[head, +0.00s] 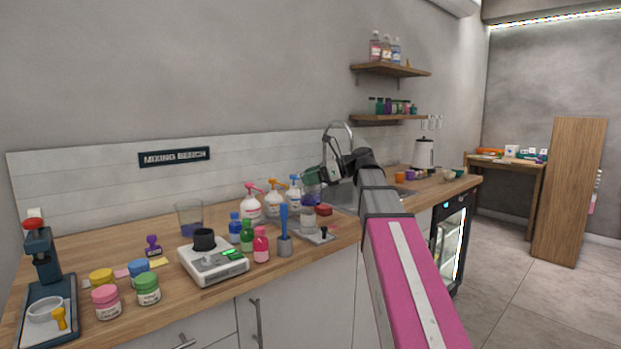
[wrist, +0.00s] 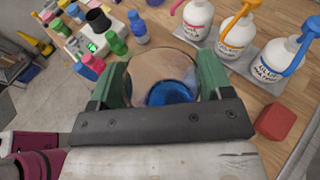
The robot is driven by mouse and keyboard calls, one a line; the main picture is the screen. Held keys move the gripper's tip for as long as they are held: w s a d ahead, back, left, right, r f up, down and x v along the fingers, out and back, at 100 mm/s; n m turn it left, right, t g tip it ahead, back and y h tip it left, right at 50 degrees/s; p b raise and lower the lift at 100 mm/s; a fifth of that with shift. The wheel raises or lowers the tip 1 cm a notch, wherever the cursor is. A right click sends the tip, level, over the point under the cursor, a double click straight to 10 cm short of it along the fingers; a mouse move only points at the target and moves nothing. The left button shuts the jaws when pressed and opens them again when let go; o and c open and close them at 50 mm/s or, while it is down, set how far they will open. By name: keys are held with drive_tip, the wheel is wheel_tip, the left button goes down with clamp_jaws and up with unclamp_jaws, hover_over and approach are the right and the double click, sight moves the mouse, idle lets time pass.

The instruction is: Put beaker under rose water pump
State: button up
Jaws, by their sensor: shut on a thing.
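My gripper (head: 313,182) has green fingers and is shut on a clear glass beaker (head: 308,214) with a blue base, above the counter's front part. In the wrist view the beaker (wrist: 160,68) sits between both fingers (wrist: 163,78), its round shape and blue bottom (wrist: 172,92) visible. Three white pump bottles stand in a row beyond it: one with a pink-red pump (head: 250,208), one with an orange pump (head: 274,200) and one with a blue pump (head: 294,195). They also show in the wrist view, pink (wrist: 198,22), orange (wrist: 235,38) and blue (wrist: 278,62). Their labels are hard to read.
A red block (wrist: 275,121) lies right of the beaker. Another glass container (head: 190,220) is farther left. The sink (head: 345,196) is behind.

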drive_tip(key=shift+a, duration=0.1)
idle(0.3)
drive_tip(key=s+a+r, duration=0.2)
drive_tip(key=a+r, duration=0.2)
drive_tip(key=a, duration=0.6)
wheel_tip(320, 180, down, 13)
drive_tip(key=shift+w+a+f, duration=0.3)
drive_tip(key=shift+w+a, duration=0.6)
drive_tip(key=shift+w, duration=0.2)
drive_tip(key=shift+w+a+f, duration=0.25)
drive_tip(key=shift+w+a, duration=0.7)
drive_tip(key=shift+w, duration=0.1)
drive_tip(key=shift+w+a+f, duration=0.3)
drive_tip(key=shift+w+a, duration=0.6)
drive_tip(key=shift+w, duration=0.2)
drive_tip(key=shift+f, duration=0.15)
drive_tip(key=o, duration=1.3)
drive_tip(key=shift+c, duration=0.2)
